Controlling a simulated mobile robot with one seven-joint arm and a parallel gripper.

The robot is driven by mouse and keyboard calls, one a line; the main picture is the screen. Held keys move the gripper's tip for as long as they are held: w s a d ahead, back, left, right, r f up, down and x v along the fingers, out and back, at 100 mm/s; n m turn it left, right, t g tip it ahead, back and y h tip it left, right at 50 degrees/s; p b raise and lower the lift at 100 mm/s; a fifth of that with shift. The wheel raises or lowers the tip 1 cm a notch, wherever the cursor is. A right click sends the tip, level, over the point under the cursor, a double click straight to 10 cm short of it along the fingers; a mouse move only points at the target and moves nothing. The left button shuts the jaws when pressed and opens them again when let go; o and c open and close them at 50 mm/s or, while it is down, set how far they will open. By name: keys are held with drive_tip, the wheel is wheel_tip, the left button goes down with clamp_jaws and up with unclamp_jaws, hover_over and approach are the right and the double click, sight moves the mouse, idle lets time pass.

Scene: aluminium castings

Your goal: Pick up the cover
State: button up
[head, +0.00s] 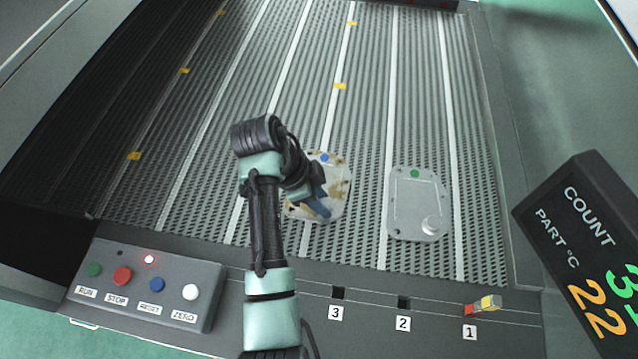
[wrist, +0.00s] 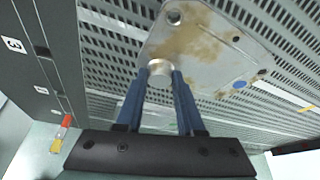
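A stained pale metal cover (head: 335,187) with brown patches and a blue dot lies on the belt under my gripper, which hides part of it. In the wrist view the cover (wrist: 205,45) shows a round raised boss, holes and the blue dot. My gripper (wrist: 160,75) has its two blue fingers on either side of the boss, with hardly any gap visible, so it looks shut on it. The fingers also show in the head view (head: 317,207). A second, clean grey cover (head: 414,205) with a green dot and a round boss lies flat to the right, apart from my gripper.
A slotted conveyor belt (head: 430,110) with pale strips and yellow marks is mostly clear behind the covers. A button panel (head: 145,285) stands front left, a count display (head: 585,245) right. A small red and yellow block (head: 483,305) sits near label 1.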

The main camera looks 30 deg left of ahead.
clamp_jaws()
drive_tip(key=shift+r, duration=0.1)
